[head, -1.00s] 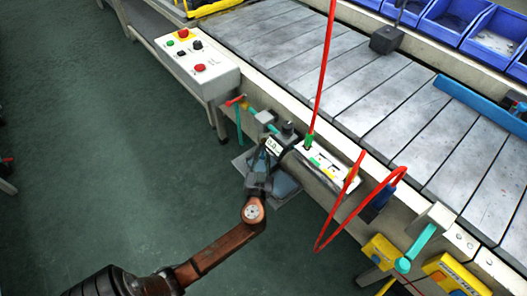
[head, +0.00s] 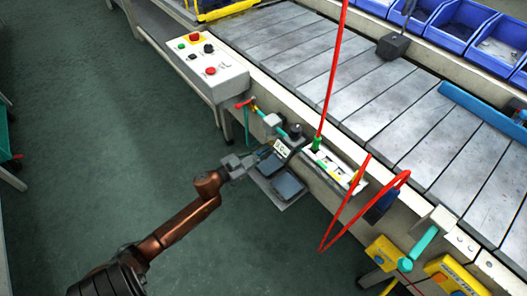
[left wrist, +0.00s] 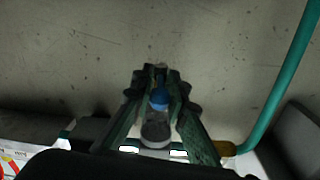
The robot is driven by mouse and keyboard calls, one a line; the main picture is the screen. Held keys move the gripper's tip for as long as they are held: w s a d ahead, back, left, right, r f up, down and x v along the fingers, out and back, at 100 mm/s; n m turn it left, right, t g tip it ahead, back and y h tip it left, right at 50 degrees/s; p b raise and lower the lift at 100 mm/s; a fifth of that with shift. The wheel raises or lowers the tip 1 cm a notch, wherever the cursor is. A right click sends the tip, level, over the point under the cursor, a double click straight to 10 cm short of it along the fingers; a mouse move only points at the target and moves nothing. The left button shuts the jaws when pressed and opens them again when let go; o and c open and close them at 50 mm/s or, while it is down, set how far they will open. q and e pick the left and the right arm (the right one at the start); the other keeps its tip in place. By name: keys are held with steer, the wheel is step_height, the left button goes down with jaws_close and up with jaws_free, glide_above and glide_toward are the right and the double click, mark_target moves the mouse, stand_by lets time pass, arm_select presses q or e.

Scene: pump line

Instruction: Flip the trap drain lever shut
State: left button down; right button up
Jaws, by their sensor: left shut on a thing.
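My left gripper (head: 264,153) reaches in from the left, at the front side of the conveyor, beside a small unit with a display (head: 281,149). In the left wrist view the gripper's fingers (left wrist: 159,75) close in around a small part with a blue top (left wrist: 158,97) and a grey, rounded lower end. I take this to be the trap drain lever, but its shape and angle are mostly hidden by the fingers. In the head view the gripper hides it. My right gripper is not in view.
A red-handled valve (head: 244,104) on teal pipe is left of the display unit. A dark tray (head: 283,190) sits just below my gripper. A red hose (head: 336,222) loops to the right. Open green floor (head: 110,150) lies to the left.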

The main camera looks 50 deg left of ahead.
arm_select(q)
steer(key=m+g+h+b, duration=0.2)
steer(key=h, duration=0.2)
steer(key=w+a+m+g+h+b, duration=0.1)
steer(key=m+g+h+b, duration=0.1)
steer(key=m+h, duration=0.1)
steer(key=a+m+g+h+b, duration=0.1)
steer(key=m+g+h+b, duration=0.1)
steer(key=m+h+b, duration=0.1)
steer(key=shift+w+a+h, duration=0.1)
steer(key=shift+w+h, duration=0.05)
steer(key=shift+h, duration=0.65)
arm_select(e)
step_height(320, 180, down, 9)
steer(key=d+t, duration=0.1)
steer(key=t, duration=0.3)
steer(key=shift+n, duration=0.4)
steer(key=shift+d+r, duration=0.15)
arm_select(q)
steer(key=shift+m, duration=0.3)
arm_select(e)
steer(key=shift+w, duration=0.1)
